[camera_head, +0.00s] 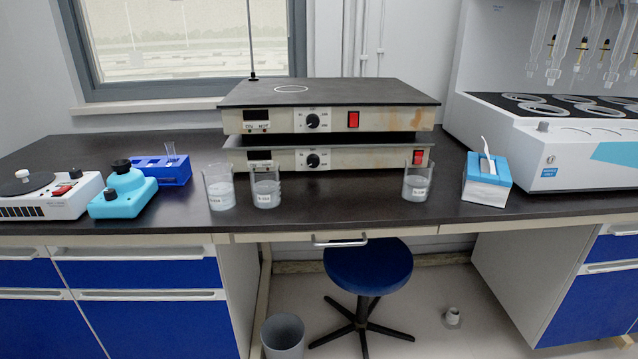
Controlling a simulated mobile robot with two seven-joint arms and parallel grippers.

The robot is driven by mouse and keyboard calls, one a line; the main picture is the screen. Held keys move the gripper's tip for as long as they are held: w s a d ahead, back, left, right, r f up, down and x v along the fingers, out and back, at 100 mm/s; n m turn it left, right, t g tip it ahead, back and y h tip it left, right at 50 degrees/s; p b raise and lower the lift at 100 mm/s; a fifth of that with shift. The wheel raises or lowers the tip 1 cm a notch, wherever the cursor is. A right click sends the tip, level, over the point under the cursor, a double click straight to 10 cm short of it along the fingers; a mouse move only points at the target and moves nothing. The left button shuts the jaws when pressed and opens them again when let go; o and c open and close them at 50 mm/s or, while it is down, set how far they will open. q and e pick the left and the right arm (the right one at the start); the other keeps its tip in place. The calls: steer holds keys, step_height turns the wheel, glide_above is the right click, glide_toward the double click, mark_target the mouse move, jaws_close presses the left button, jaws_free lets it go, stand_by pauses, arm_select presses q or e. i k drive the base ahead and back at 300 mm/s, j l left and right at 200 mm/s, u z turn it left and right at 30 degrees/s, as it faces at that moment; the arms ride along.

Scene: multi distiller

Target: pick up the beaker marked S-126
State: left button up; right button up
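Three clear glass beakers with pale contents stand upright on the dark bench top (330,215) in the head view. The left beaker (219,187) and the middle beaker (266,188) are close together, left of centre. The right beaker (417,183) stands apart, in front of the right end of the stacked hot plates. Each has a small white label starting with "S-1"; the labels are too small to tell surely which is S-126. Neither of my grippers is in view.
Two stacked hot plates (330,122) stand behind the beakers. A blue tube rack (165,170), a turquoise device (122,192) and a white device (45,194) are left. A tissue box (487,180) and the large distiller (545,150) are right. A blue stool (368,265) stands below.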

mark_target(417, 170)
steer(key=i+j, duration=0.1)
steer(key=i, duration=0.6)
steer(key=i+j+z, duration=0.15)
steer(key=i, duration=0.55)
